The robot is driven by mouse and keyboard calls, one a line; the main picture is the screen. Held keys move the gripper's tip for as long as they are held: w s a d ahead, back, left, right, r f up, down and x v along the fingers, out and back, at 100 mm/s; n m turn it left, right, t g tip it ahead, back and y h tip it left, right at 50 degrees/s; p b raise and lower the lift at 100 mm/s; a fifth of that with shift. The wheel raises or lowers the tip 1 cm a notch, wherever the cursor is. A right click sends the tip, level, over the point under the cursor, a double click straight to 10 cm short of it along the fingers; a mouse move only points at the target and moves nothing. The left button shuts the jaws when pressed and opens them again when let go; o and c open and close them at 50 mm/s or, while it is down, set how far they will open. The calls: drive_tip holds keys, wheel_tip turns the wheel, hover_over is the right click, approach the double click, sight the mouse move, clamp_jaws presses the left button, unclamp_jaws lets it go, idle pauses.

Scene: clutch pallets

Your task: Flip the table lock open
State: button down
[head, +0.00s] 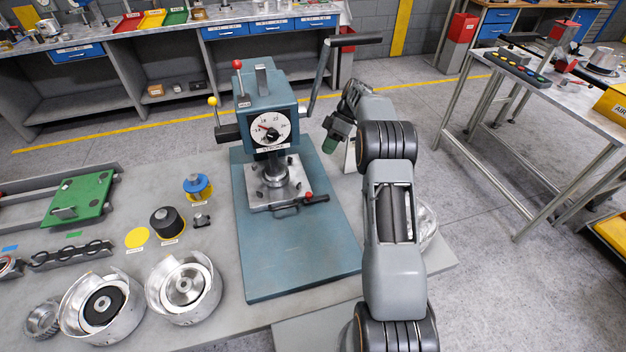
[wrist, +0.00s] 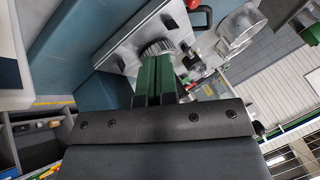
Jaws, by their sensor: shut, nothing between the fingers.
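The teal press (head: 265,100) stands on a teal base with a dial on its front. Its square metal table plate (head: 262,199) carries a small dark lever with a red knob (head: 308,195) at the front right, which looks like the table lock. Part of the plate (wrist: 125,42) and a red knob (wrist: 193,4) show in the wrist view; the rest of the lever is cut off or unclear there. My gripper (head: 329,142) is right of the press head, above the plate and apart from the lever. Its green fingers (wrist: 155,78) are shut and empty.
A long press handle (head: 355,40) rises at the upper right of the press. Levers with a red knob (head: 237,65) and a yellow knob (head: 212,101) stick out on its left. Metal housings (head: 184,288) stand front left. The front of the teal base (head: 300,255) is clear.

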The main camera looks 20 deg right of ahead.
drive_tip(key=p, duration=0.3)
approach(316, 197)
drive_tip(key=w+a+f, duration=0.2)
drive_tip(key=a, duration=0.1)
drive_tip(key=w+a+f, duration=0.1)
drive_tip(key=shift+a+f, duration=0.1)
drive_tip(key=shift+a, duration=0.05)
drive_tip(key=shift+s+a+p, duration=0.3)
drive_tip(key=shift+s+p, duration=0.05)
drive_tip(key=shift+s, duration=0.25)
drive_tip(key=shift+s+a+p, duration=0.3)
drive_tip(key=shift+s+p, duration=0.05)
drive_tip(key=shift+s, duration=0.2)
drive_tip(key=shift+s+a+f, duration=0.25)
drive_tip(key=shift+s, duration=0.3)
